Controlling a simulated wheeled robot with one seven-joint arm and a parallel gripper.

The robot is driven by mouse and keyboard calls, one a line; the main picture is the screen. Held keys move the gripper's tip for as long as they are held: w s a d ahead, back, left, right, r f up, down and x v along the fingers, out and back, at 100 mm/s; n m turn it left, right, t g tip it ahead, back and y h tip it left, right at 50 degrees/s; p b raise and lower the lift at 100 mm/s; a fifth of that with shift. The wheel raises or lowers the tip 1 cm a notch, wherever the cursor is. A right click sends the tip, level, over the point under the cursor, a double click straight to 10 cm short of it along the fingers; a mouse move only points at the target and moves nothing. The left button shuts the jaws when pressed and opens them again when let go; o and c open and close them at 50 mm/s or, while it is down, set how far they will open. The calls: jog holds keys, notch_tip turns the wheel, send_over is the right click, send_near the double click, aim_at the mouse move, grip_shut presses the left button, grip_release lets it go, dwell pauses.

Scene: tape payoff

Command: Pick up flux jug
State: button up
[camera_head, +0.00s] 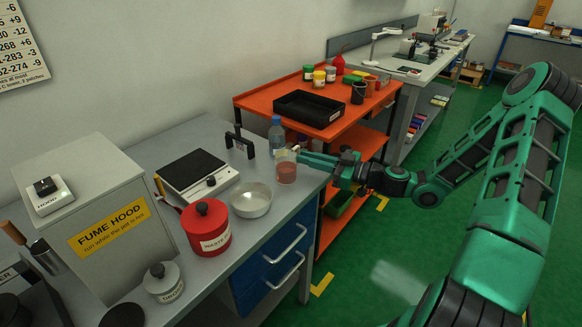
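A clear jug (287,173) with reddish-brown liquid in its lower part stands upright on the near grey bench, close to its right edge. I take it for the flux jug; no label on it can be read. My gripper (300,155) reaches in from the right, and its fingertips are at the upper right side of the jug. The fingers overlap the jug's rim in this view. I cannot tell whether they touch it, or how far apart they are. Any handle is hidden by the fingers.
A blue-capped bottle (276,134) stands just behind the jug. A metal bowl (251,200), a red waste pot (206,228) and a black-topped hot plate (193,172) are to the left. An orange cart (262,101) with a black tray (309,108) stands behind my gripper.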

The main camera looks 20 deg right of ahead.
jog(key=shift+x, duration=1.8)
grip_shut()
jog(key=shift+r, duration=0.2)
